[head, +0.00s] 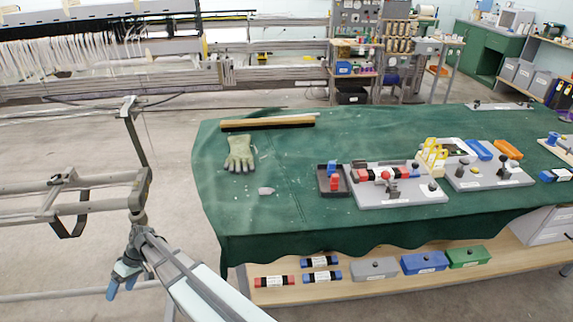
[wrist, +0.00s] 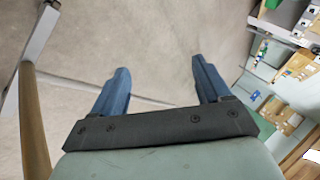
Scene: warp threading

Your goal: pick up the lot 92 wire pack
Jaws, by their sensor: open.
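Several banded packs that look like wire packs are in the head view, but no lot number is readable, so I cannot tell which is lot 92. A red-ended black pack (head: 274,281) and two blue-ended black packs, the back one (head: 320,261) and the front one (head: 322,276), lie on the low wooden shelf under the table. Another red-and-black pack (head: 399,174) sits on a grey fixture board on the table. My gripper (head: 121,287) is left of the table, apart from all packs. The wrist view shows its blue fingers (wrist: 160,88) spread and empty over bare floor.
The green-covered table (head: 240,210) overhangs the low shelf (head: 370,291). Grey, blue and green boxes stand right of the packs. A glove (head: 239,153), small dark tray (head: 333,180) and grey fixture board (head: 415,194) are on top. A metal frame (head: 90,190) stands left.

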